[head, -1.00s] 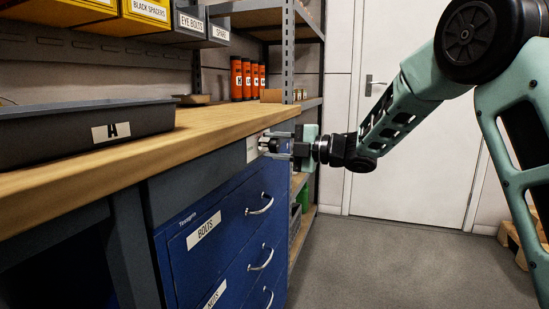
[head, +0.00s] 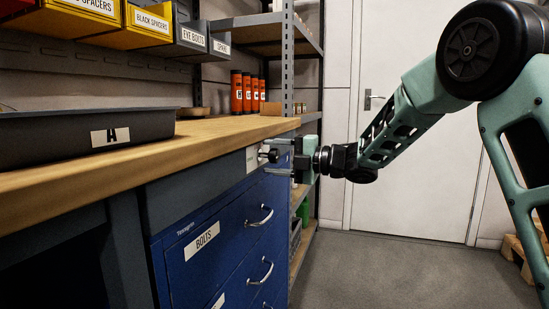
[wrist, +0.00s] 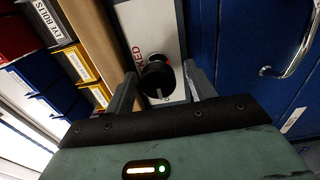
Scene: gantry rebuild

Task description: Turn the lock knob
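The lock knob (wrist: 157,78) is black and round with a pale mark on its face, in the wrist view. It sits on a light plate (wrist: 150,30) with red lettering, of which "KED" shows. A small red spot shows beside it. In the head view the knob (head: 268,154) stands out from the cabinet's end, just under the worktop. My gripper (wrist: 163,90) is open, with one finger on each side of the knob and a gap visible on both sides. In the head view my gripper (head: 278,157) reaches the knob from the right.
The wooden worktop (head: 150,160) runs just above the knob. Blue drawers with metal handles (head: 260,216) lie below. A dark tray marked A (head: 60,140) is on the worktop. Open floor (head: 400,270) and a white door (head: 415,150) are to the right.

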